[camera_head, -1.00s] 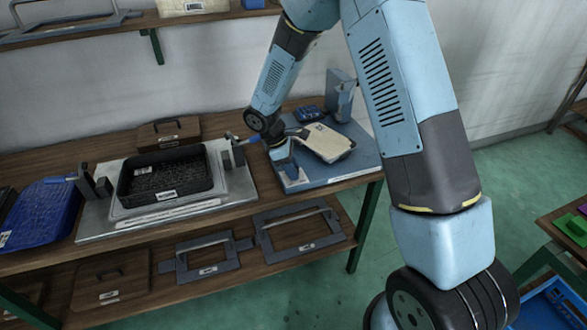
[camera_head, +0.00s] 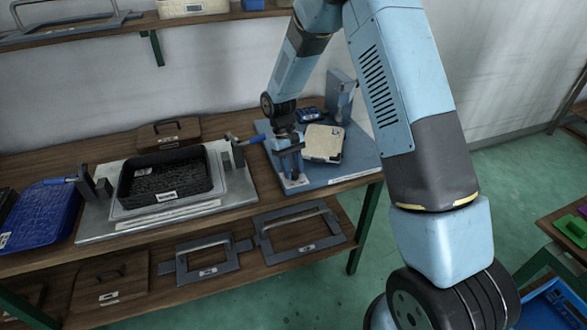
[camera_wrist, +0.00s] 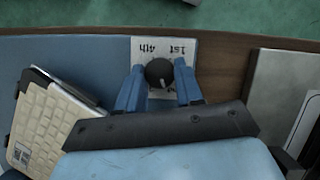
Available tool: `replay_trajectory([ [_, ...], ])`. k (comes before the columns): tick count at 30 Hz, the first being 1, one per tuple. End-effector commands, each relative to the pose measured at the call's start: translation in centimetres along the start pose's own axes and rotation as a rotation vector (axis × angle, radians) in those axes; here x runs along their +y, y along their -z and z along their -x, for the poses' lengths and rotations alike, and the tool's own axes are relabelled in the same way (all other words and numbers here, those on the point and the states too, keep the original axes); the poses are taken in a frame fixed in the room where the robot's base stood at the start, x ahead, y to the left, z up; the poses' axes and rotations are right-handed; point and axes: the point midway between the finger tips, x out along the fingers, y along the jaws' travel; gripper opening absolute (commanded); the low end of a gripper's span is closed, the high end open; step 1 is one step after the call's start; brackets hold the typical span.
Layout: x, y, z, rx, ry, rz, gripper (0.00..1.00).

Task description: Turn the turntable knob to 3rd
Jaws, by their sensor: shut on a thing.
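In the wrist view the dark round knob (camera_wrist: 159,72) sits on a white label plate (camera_wrist: 143,50), between the two blue fingers of my gripper (camera_wrist: 159,84), which is shut on it. The knob's white pointer mark points down in the picture. Upside-down "1st" shows above right of the knob and "4th" above left. Part of another label, ending in "nd", shows below right; the lower left is hidden by a finger. In the head view my gripper (camera_head: 292,171) is at the front left corner of the blue-grey turntable base (camera_head: 345,177), where the knob is hidden.
A cream tray (camera_head: 323,143) sits on the turntable base, near a grey upright block (camera_head: 340,96) and a small blue item (camera_head: 310,114). To the left, a black basket (camera_head: 165,177) sits in a grey fixture (camera_head: 236,187). Handled frames lie on the lower shelf.

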Motion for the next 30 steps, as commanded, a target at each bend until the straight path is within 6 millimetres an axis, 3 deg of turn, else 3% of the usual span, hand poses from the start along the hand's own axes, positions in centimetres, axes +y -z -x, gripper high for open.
replay_trajectory([
  [18, 0.56, -0.02, 0.12, 0.006, 0.224, -0.543, 0.05],
  [30, 0.59, -0.13, 0.02, 0.005, 0.339, -0.816, 0.05],
])
